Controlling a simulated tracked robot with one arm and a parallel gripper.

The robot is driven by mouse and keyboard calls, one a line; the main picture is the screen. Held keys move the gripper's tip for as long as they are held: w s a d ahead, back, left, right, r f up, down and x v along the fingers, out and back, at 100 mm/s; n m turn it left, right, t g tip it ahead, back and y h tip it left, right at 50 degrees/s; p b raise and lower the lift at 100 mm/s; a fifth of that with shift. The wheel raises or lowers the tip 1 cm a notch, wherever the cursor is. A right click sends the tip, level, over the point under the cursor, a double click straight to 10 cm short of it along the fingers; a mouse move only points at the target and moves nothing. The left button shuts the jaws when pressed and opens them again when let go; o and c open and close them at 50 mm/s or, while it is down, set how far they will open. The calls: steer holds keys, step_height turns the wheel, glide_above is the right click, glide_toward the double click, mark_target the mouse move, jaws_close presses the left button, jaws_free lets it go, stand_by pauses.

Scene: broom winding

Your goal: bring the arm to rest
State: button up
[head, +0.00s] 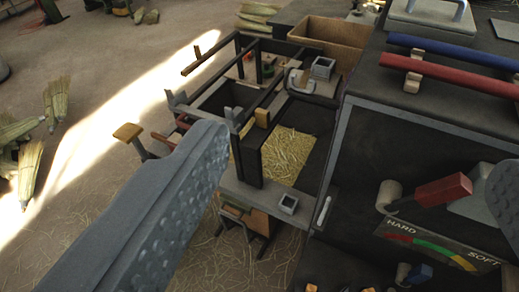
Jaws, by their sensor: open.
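My gripper (356,172) is open and empty. Its long grey left finger with a studded pad reaches up from the bottom left, and only a bit of its right finger shows at the right edge. Between and beyond the fingers stands a dark machine frame (246,165) with upright bars and a bin of straw (290,158). A dark console (400,150) fills the right side. It bears a red-handled lever (443,190) above a HARD–SOFT dial (440,243). The left finger hides part of the floor and machine.
Blue (450,52) and red (450,76) bars lie across the console top. A cardboard box (330,38) stands behind the machine. Broom heads (30,160) lie on the floor at left, and straw is scattered about. A small stool-like seat (128,132) stands left of the machine. The floor at upper left is mostly open.

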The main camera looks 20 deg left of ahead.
step_height(320, 180, up, 7)
steer(key=p, duration=0.7)
